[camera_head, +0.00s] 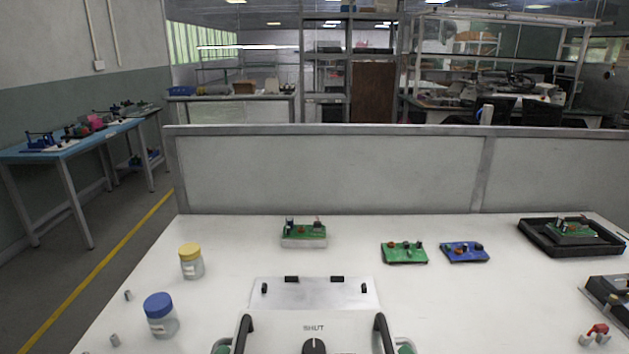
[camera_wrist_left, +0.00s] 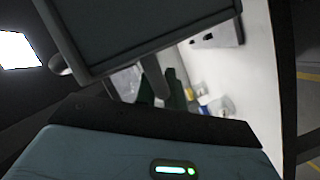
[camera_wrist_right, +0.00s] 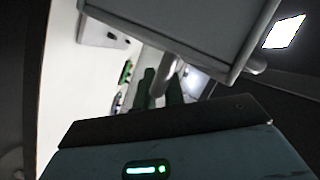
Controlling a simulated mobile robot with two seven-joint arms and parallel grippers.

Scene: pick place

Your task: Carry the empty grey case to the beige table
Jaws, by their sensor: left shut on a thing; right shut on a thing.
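The grey case (camera_head: 313,338) is at the bottom middle of the head view, cut off by the frame edge. Its top bears the word SHUT, a dark knob and two black uprights. It also fills the top of the left wrist view (camera_wrist_left: 150,35) and right wrist view (camera_wrist_right: 180,25). My left gripper (camera_wrist_left: 160,92) is shut on a bar handle at one side of the case. My right gripper (camera_wrist_right: 162,90) is shut on the handle at the other side. Its inside is hidden. I cannot make out a beige table.
A white table (camera_head: 240,235) lies ahead with a low partition behind it. A metal plate (camera_head: 315,293) with black posts lies just beyond the case. Two jars (camera_head: 161,315), circuit boards (camera_head: 404,252) and a black tray (camera_head: 545,247) stand around it. A blue table (camera_head: 75,145) is at left.

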